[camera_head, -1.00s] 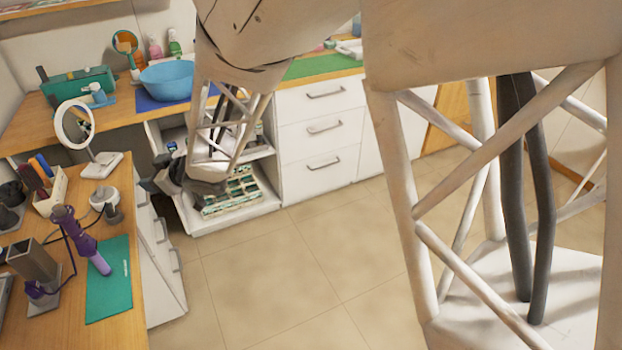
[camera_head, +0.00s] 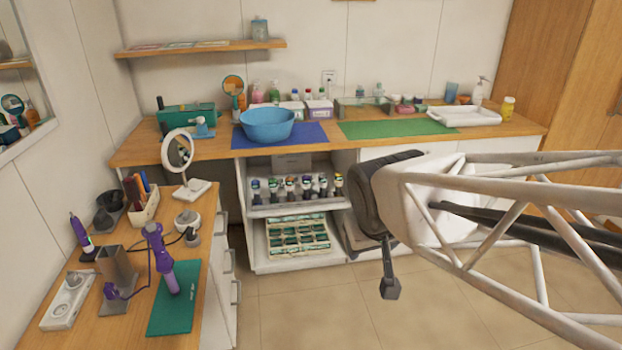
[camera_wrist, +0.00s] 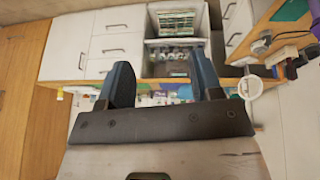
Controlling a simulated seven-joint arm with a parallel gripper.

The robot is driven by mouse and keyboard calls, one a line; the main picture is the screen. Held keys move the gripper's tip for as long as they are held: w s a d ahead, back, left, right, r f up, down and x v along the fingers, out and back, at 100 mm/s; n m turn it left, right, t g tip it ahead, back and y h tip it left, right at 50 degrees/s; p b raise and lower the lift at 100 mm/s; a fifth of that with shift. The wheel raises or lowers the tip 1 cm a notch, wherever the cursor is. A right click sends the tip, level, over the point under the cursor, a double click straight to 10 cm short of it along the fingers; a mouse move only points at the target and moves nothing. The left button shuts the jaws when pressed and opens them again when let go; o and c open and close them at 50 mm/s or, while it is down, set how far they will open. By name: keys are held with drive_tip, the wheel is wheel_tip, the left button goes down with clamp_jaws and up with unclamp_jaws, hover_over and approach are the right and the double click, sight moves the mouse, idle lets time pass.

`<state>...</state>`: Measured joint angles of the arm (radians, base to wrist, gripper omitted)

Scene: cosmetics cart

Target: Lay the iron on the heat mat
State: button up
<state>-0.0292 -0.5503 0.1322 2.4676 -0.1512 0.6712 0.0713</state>
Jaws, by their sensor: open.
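The purple iron (camera_head: 160,260) is on the left counter, its pale barrel end over the green heat mat (camera_head: 170,322) and its handle reaching past the mat's back edge. I cannot tell whether it lies flat or is tilted. Its cord runs left. A grey holder (camera_head: 117,264) stands to its left. My gripper (camera_head: 390,290) is far to the right over the floor, with one dark finger showing. In the wrist view, my gripper (camera_wrist: 163,80) has its two fingers wide apart with nothing between them. Part of the mat (camera_wrist: 291,10) shows at that view's upper right.
A round mirror (camera_head: 179,152), a brush box (camera_head: 143,205) and a white power strip (camera_head: 68,300) crowd the left counter. A blue bowl (camera_head: 267,124) stands on the back counter. An open shelf with bottles (camera_head: 295,190) is below. Floor space before the cabinets is clear.

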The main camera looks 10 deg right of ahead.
drive_tip(key=s+g+y, duration=0.1)
drive_tip(key=s+g, duration=0.1)
drive_tip(key=s, duration=0.6)
drive_tip(key=shift+s+r+m, duration=0.15)
drive_tip(key=shift+s+m, duration=0.1)
drive_tip(key=shift+m, duration=0.15)
drive_tip(key=shift+a, duration=0.1)
idle(0.5)
